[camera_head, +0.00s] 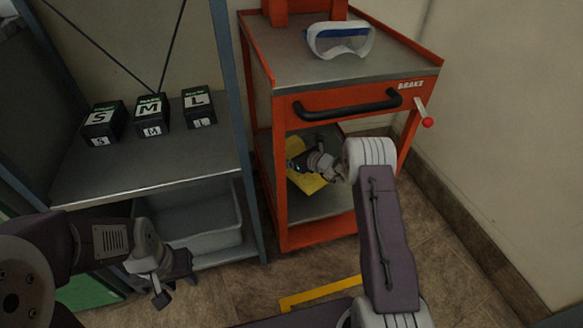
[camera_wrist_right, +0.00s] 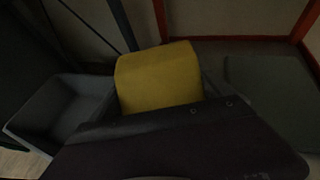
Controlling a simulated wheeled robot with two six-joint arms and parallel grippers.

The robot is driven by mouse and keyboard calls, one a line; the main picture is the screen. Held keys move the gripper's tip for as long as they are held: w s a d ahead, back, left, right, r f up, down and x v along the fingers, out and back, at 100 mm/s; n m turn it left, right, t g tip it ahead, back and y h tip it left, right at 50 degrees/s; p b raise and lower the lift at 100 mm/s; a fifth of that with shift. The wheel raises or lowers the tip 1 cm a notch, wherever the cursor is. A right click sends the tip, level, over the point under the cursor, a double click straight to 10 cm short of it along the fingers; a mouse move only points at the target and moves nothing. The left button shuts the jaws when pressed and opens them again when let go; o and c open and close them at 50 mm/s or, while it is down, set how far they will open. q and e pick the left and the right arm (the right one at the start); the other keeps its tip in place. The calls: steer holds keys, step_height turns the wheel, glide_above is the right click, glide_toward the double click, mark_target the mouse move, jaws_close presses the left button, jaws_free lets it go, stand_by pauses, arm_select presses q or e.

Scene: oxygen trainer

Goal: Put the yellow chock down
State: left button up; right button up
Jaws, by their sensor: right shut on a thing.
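The yellow chock (camera_head: 308,184) is inside the open lower bay of the orange cart, partly hidden behind my right gripper (camera_head: 312,164). That gripper is shut on the chock. The right wrist view also shows the chock (camera_wrist_right: 158,78) close up between the jaws, its lower part covered by the gripper body. I cannot tell whether the chock touches the cart's lower shelf (camera_head: 305,206). My left gripper (camera_head: 174,288) is empty, its fingers apart, low in front of the grey shelf unit.
The orange cart (camera_head: 283,222) has a drawer with a black handle (camera_head: 345,106), a red-tipped brake lever (camera_head: 427,121) and goggles (camera_head: 340,40) on top. Boxes marked S, M and L (camera_head: 198,107) stand on the grey shelf (camera_head: 150,180). A grey bin (camera_head: 200,225) is below. Yellow tape (camera_head: 320,291) marks the floor.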

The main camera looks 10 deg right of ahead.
steer(key=shift+w+a+f, duration=0.2)
steer(key=shift+w+a, duration=0.05)
steer(key=shift+w, duration=0.25)
step_height(320, 180, down, 4)
steer(key=b, duration=0.3)
steer(key=shift+f, duration=0.2)
steer(key=shift+r, duration=0.25)
steer(key=shift+f, duration=0.2)
steer(key=o, duration=1.8)
steer(key=shift+s, duration=0.1)
